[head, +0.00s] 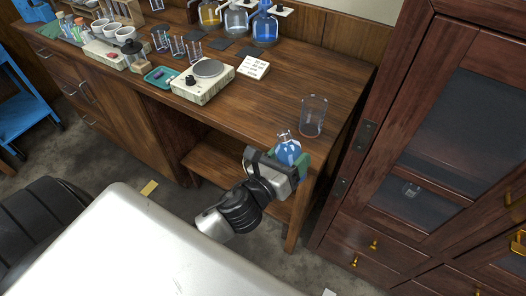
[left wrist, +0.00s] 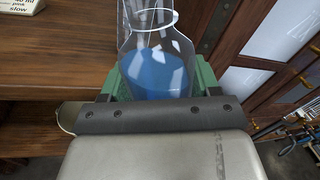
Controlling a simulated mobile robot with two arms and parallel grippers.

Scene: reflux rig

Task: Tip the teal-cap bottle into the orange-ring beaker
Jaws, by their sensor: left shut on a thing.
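My left gripper (head: 289,158) is shut on a clear glass vessel of blue liquid (head: 287,149), in front of the bench's right end. In the left wrist view the vessel (left wrist: 157,68) sits between the green fingers, its rim open and no teal cap showing. The liquid lies below its neck. An empty clear beaker (head: 313,116) stands upright on the bench, just beyond and right of the held vessel, apart from it in the head view. My right gripper is out of view.
A hotplate (head: 207,80), a white note card (head: 253,67) and small beakers (head: 194,51) stand on the wooden bench (head: 320,75). Flasks of yellow (head: 210,14) and blue liquid (head: 265,28) stand at the back. A dark wooden cabinet (head: 400,140) rises at the right.

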